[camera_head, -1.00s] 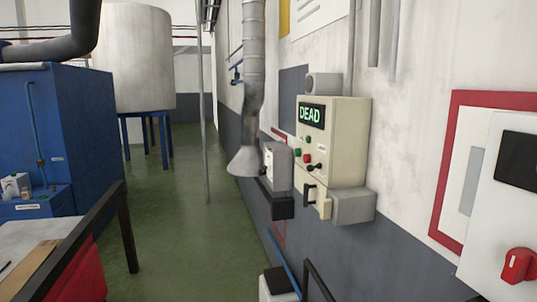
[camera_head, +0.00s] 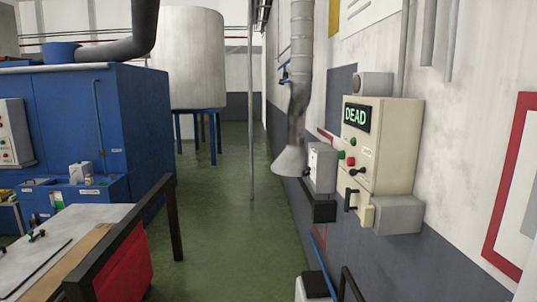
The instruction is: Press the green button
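A cream control box (camera_head: 392,150) hangs on the right wall, with a display (camera_head: 357,117) reading "DEAD" in green letters. Below the display is a small green button (camera_head: 341,155), with a red button (camera_head: 350,161) close beside it at lower right. A second small green spot (camera_head: 352,141) shows just above them; I cannot tell whether it is a button or a lamp. A black knob (camera_head: 356,172) and a black handle (camera_head: 350,199) sit lower on the box. Neither of my grippers is in view.
A grey box (camera_head: 322,167) and a flared duct (camera_head: 291,150) are left of the control box. A dark railing with a red panel (camera_head: 128,268) and a workbench (camera_head: 50,245) stand at lower left. A blue machine (camera_head: 130,120) is behind. The green floor (camera_head: 230,240) between is clear.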

